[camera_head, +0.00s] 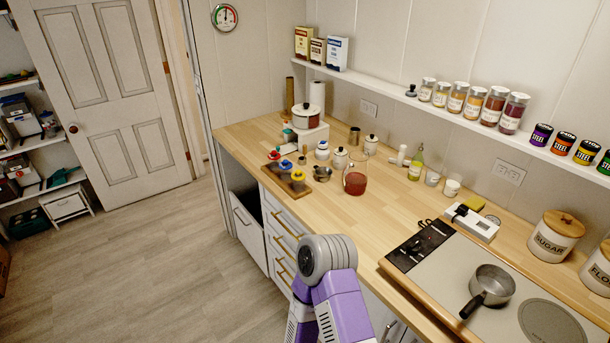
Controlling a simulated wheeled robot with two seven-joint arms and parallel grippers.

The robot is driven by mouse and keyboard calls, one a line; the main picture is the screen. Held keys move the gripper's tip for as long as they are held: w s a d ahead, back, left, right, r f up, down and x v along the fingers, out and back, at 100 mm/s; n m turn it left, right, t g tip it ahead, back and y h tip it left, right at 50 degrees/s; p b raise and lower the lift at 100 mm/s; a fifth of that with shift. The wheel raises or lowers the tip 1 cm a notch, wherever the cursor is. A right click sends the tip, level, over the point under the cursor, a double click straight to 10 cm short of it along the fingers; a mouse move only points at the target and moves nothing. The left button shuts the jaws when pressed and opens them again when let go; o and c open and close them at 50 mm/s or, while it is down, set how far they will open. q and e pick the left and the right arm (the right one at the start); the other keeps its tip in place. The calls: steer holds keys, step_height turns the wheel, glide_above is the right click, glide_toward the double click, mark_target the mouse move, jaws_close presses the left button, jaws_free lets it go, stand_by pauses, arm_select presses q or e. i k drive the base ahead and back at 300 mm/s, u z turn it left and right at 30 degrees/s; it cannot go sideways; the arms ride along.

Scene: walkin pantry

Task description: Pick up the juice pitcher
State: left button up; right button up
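The juice pitcher (355,183) looks like a clear, rounded glass vessel with red liquid in its lower part. It stands upright on the wooden counter (390,215), near the middle of the view and close to the front edge. White lidded jars stand behind it. Neither of my grippers shows in the head view. A purple and grey link of one of my arms rises at the bottom middle, in front of the counter and well apart from the pitcher. Nothing is holding the pitcher.
A small metal pitcher (321,173) and a wooden board with colourful items (288,180) stand left of the pitcher. A green-yellow bottle (416,165) and cups stand to the right. A cooktop (440,262) bears a saucepan (490,285).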

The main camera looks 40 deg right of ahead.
mark_target(355, 174)
steer(key=u, duration=0.05)
steer(key=i, duration=0.8)
steer(key=z, duration=1.85)
